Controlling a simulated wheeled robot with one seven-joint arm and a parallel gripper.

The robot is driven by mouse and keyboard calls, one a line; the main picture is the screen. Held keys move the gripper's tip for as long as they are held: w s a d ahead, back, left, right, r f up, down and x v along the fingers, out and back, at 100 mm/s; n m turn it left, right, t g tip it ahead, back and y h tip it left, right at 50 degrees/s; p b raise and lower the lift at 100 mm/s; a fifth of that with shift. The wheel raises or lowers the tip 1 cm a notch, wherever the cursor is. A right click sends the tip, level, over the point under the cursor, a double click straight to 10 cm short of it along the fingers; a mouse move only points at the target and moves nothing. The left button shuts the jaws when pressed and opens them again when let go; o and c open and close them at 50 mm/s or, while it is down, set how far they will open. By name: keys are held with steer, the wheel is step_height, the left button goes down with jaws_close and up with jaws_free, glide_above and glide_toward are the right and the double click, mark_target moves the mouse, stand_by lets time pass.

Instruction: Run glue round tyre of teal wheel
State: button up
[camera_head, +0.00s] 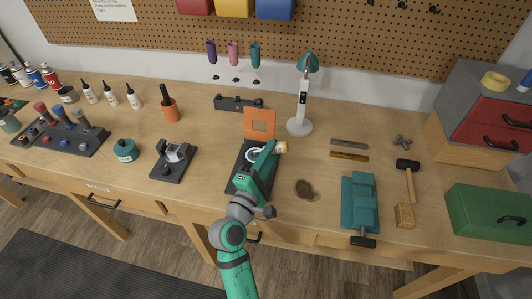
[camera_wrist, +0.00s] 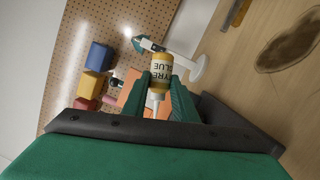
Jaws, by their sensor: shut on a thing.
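My gripper (camera_head: 274,148) is shut on a yellow tyre glue bottle (camera_head: 282,147), above the middle of the bench. In the wrist view the bottle (camera_wrist: 160,72) sits between the two teal fingers (camera_wrist: 160,98), its label upside down and its pale nozzle towards the bottom of the picture. A pale ring (camera_head: 252,155) shows beside my gripper over a dark stand (camera_head: 240,180); my arm covers much of it. I cannot tell whether this is the teal wheel, and no teal wheel is clearly visible. No glue can be seen.
An orange panel (camera_head: 260,112) and a teal-headed lamp (camera_head: 300,127) stand behind my gripper. A brown patch (camera_head: 306,190) and a teal vise (camera_head: 360,205) are to the right. A black stand (camera_head: 173,161) is to the left. Bare bench lies between these.

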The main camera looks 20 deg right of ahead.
steer(key=m, duration=0.2)
steer(key=m+g+y, duration=0.1)
steer(key=m, duration=0.1)
steer(key=shift+s+d+r, duration=0.1)
steer(key=shift+d+r, duration=0.05)
steer(key=shift+d, duration=0.05)
steer(key=m+y, duration=0.1)
steer(key=m, duration=0.1)
steer(key=a+m+y, duration=0.1)
steer(key=m, duration=0.2)
steer(key=m+y, duration=0.1)
steer(key=m, duration=0.1)
steer(key=shift+w+a+r+g+y, duration=0.15)
steer(key=shift+w+a+g+y, duration=0.15)
steer(key=shift+w+g, duration=0.1)
